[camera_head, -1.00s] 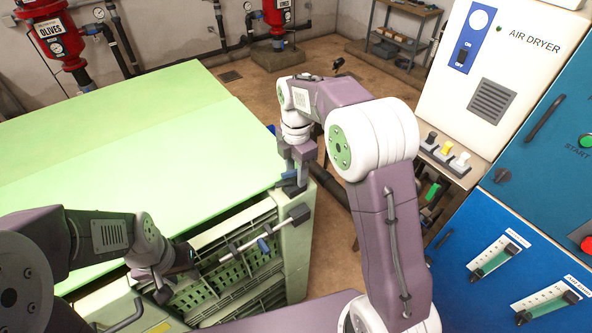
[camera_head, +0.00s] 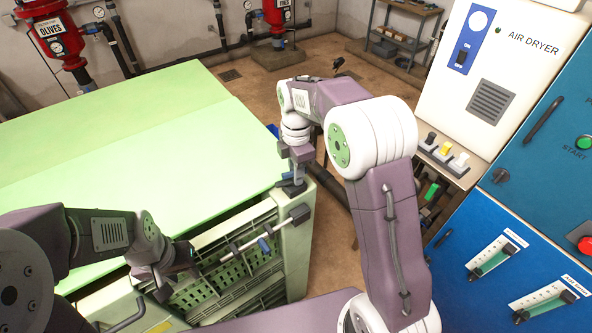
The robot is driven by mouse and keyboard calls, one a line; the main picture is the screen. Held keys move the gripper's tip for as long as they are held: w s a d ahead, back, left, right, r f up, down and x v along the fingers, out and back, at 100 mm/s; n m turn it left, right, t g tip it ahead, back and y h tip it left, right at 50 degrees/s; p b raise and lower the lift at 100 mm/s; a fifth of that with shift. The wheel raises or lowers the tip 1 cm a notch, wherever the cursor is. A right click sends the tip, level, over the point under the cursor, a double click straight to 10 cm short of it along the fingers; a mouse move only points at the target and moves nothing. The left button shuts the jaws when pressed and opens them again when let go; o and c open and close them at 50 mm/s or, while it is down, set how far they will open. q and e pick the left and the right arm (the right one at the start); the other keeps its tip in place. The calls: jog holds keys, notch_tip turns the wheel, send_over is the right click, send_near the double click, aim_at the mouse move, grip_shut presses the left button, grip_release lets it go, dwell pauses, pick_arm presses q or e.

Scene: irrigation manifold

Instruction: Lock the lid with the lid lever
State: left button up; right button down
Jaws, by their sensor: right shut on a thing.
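The pale green lid (camera_head: 130,130) lies closed over the large crate (camera_head: 296,255) at the left. My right gripper (camera_head: 293,190) is at the lid's near right corner, pointing down, and is shut on the lid lever. The fingers mostly hide the lever; only a small blue bit (camera_head: 287,176) shows beside them. My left gripper (camera_head: 176,284) is low in front of the crate's slatted front, its fingers apart with nothing visible between them.
A metal bar (camera_head: 250,240) with dark ends and a blue piece (camera_head: 264,245) runs along the crate's front, below my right gripper. The air dryer (camera_head: 505,75) and blue cabinets (camera_head: 500,240) stand at the right.

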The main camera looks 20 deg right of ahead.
jog(key=m+p, duration=0.1)
jog(key=m, duration=0.2)
jog(key=shift+s+r+m, duration=0.1)
jog(key=shift+r+m, duration=0.05)
jog(key=shift+m, duration=0.25)
jog(key=m+p, duration=0.1)
jog(key=m, duration=0.3)
jog(key=shift+s+m+p, duration=0.1)
jog(key=shift+m+p, duration=0.2)
jog(key=shift+p, duration=0.1)
jog(key=m+p, duration=0.1)
jog(key=m, duration=0.3)
jog(key=shift+a, duration=0.1)
jog(key=shift+m+p, duration=0.3)
jog(key=shift+m, duration=1.4)
jog(key=c, duration=1.3)
grip_release()
jog(key=shift+s, duration=0.1)
jog(key=shift+c, duration=0.2)
